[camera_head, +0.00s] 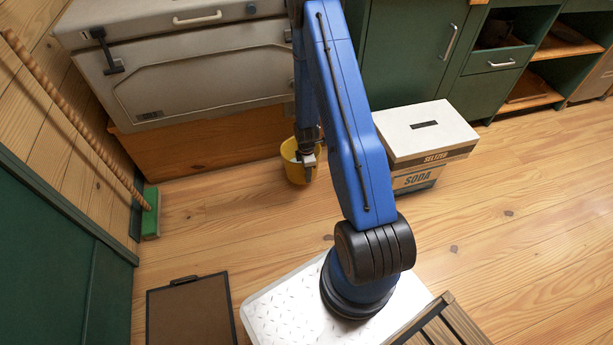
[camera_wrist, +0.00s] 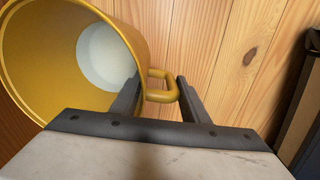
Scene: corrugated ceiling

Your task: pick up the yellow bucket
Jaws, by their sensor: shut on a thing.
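The yellow bucket (camera_head: 290,172) shows in the head view in front of the wooden base of the grey chest, partly hidden by my gripper (camera_head: 309,172). In the wrist view the bucket (camera_wrist: 45,75) fills the left side, its open mouth and pale inner bottom showing. Its looped side handle (camera_wrist: 170,95) lies between the two dark fingers of my gripper (camera_wrist: 159,82). The gripper is shut on the bucket at this handle. I cannot tell whether the bucket's bottom touches the floor.
The grey chest (camera_head: 190,70) is behind the bucket. A green broom (camera_head: 150,212) leans at the left wall. A brown board (camera_head: 190,312) lies front left. Wooden floor (camera_head: 520,230) at right is clear.

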